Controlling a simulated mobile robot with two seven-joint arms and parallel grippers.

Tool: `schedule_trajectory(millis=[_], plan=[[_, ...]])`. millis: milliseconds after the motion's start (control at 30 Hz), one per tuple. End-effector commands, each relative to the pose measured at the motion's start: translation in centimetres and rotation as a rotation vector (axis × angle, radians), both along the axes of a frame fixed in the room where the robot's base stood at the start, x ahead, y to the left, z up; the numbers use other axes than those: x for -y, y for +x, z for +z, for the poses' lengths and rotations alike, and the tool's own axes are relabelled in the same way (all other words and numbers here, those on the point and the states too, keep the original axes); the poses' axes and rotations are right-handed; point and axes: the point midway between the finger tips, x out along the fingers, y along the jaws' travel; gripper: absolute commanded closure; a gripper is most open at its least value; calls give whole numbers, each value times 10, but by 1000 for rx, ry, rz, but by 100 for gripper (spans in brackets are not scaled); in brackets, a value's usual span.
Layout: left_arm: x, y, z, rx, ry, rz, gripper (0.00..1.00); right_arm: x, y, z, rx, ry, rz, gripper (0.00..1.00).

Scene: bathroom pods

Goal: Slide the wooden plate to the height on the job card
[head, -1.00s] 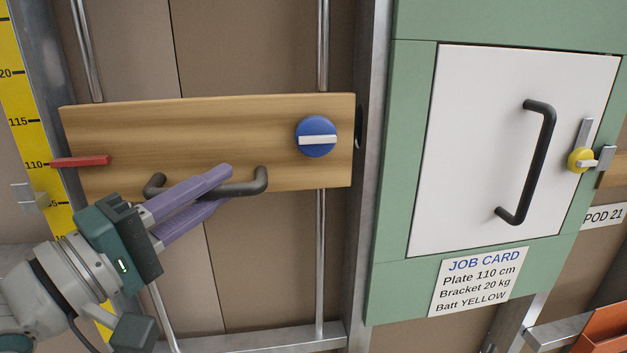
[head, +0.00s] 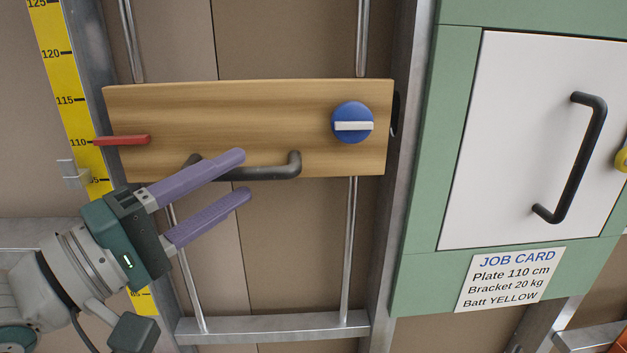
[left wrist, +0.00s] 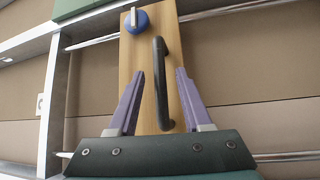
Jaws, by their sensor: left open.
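The wooden plate (head: 250,105) sits on two upright metal rods, and its red pointer (head: 121,140) is at about the 110 mark on the yellow scale (head: 72,105). A blue knob (head: 352,122) with a white bar lying level is on its right side. A dark handle (head: 265,171) runs along its lower edge. In the left wrist view the handle (left wrist: 161,85) shows between the spread fingers, not gripped. The job card (head: 509,279) reads Plate 110 cm. My right gripper is not seen.
A green cabinet with a white door (head: 530,140) and black handle (head: 575,158) stands to the right. A metal post (head: 395,200) lies between it and the plate. A crossbar (head: 270,327) runs below the rods. The space under the plate is clear.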

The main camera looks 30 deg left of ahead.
Motion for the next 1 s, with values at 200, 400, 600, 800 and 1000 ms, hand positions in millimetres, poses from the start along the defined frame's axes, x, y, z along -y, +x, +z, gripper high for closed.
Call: schedule_trajectory(millis=[200, 400, 600, 800, 1000], plan=[[-10, -41, -7, -4, 1, 0, 51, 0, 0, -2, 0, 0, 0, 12], [-16, -63, -9, 1, 0, 0, 51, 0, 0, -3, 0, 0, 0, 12], [-17, -68, -9, 3, 0, 0, 51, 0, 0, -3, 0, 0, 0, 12], [-17, -68, -9, 3, 0, 0, 51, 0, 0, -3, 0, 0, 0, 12], [-17, -67, -9, 1, 2, 0, 51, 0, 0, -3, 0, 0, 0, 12]])
